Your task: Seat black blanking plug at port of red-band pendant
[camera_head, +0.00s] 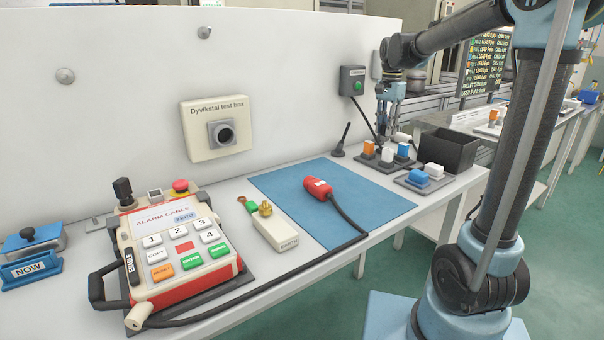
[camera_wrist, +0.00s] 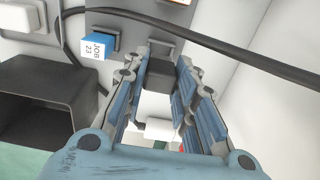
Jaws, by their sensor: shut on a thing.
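The pendant (camera_head: 178,250) with a red band around its pale body lies at the left of the bench in the head view. Its screen reads "ALARM CABLE"; I cannot make out an open port on it. My gripper (camera_head: 385,122) is at the far right end of the bench, low by the rack of coloured blocks. In the wrist view my gripper (camera_wrist: 160,58) is shut on a dark, block-like thing (camera_wrist: 159,72) between its fingers. I cannot tell for sure that it is the black blanking plug.
A rack with an orange block (camera_head: 368,149) and others stands below my gripper, by a black bin (camera_head: 448,148). A red connector (camera_head: 317,187) with its cable lies on the blue mat (camera_head: 280,190). A white EARTH box (camera_head: 277,233) stands between mat and pendant.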

